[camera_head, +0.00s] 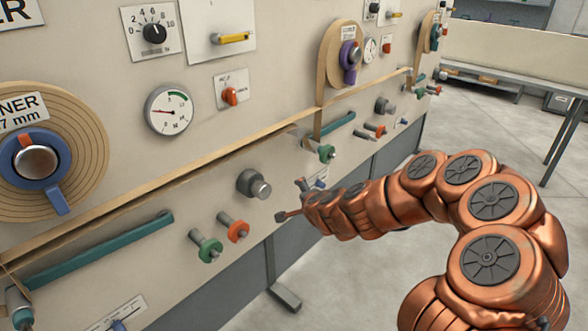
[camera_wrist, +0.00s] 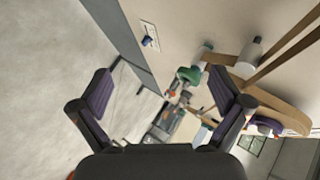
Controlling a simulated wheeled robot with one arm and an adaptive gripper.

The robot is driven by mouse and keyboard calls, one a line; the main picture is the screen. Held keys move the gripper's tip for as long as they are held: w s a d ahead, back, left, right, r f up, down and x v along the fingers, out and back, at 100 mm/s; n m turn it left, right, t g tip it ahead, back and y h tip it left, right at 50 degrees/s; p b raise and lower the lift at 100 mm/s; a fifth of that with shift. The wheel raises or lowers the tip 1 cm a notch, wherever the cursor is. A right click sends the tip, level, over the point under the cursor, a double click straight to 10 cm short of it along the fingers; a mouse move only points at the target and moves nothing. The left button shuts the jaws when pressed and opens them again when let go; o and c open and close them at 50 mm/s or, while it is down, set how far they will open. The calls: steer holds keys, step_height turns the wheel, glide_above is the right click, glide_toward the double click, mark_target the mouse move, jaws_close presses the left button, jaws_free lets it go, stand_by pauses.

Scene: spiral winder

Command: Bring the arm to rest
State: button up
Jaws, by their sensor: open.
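My copper-coloured arm reaches in from the right in the head view, bent over at the top and stretching left toward the machine panel. My gripper (camera_head: 295,202) is at its far end, in front of the lower panel, to the right of a grey knob (camera_head: 254,185). In the wrist view my gripper (camera_wrist: 160,92) shows two dark fingers with purple pads spread wide apart. Nothing is held between them. In that view a green-collared peg (camera_wrist: 190,75) appears close to the right finger; I cannot tell whether they touch.
The spiral winder panel (camera_head: 120,95) fills the left, with a large spiral disc (camera_head: 85,150), a gauge (camera_head: 169,111), a teal bar (camera_head: 95,250), and green (camera_head: 206,248) and orange (camera_head: 234,228) pegs sticking out. Open floor (camera_head: 350,270) lies right of the panel. A bench (camera_head: 510,80) stands behind.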

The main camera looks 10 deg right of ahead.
steer(key=s+a+r+n+g+y+p, duration=0.55)
steer(key=s+a+r+n, duration=0.45)
steer(key=s+a+r, duration=0.45)
steer(key=s+d+r+n+g+h+p, duration=0.1)
steer(key=s+d, duration=0.4)
steer(key=s, duration=0.6)
steer(key=s+d+r+n+g+h+p, duration=0.1)
steer(key=s+d+n+g+h+p, duration=0.1)
steer(key=s, duration=0.9)
steer(key=s+d+r+n+g+h+p, duration=0.2)
steer(key=s+d+g, duration=0.3)
steer(key=s, duration=0.6)
steer(key=d+p, duration=0.1)
steer(key=d, duration=0.1)
steer(key=shift+s+d, duration=0.3)
steer(key=shift+s, duration=0.05)
steer(key=shift+h, duration=0.25)
